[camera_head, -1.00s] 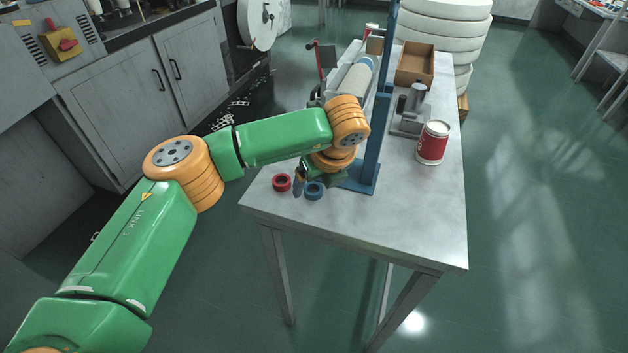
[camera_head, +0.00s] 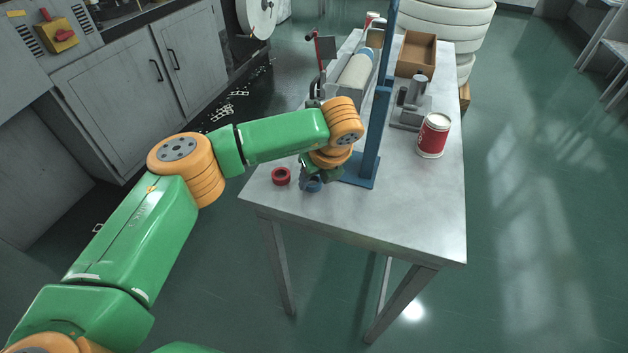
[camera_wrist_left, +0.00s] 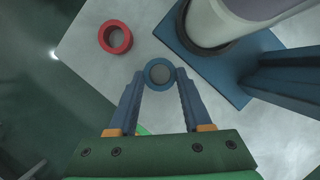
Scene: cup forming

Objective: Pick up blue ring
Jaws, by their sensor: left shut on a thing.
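The blue ring (camera_head: 312,184) is at the near left part of the grey table, partly covered by my left gripper (camera_head: 311,179). In the left wrist view the blue ring (camera_wrist_left: 159,74) sits between the fingertips of my left gripper (camera_wrist_left: 159,78), which touch it on both sides. The left gripper is shut on the ring. I cannot tell whether the ring is lifted off the table. My right gripper is not in view.
A red ring (camera_head: 281,176) lies just left of the gripper. A blue stand (camera_head: 358,176) with a tall post is close on the right. A red and white can (camera_head: 433,136), a grey device (camera_head: 410,112) and a cardboard box (camera_head: 416,56) stand farther along. The table's near right is clear.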

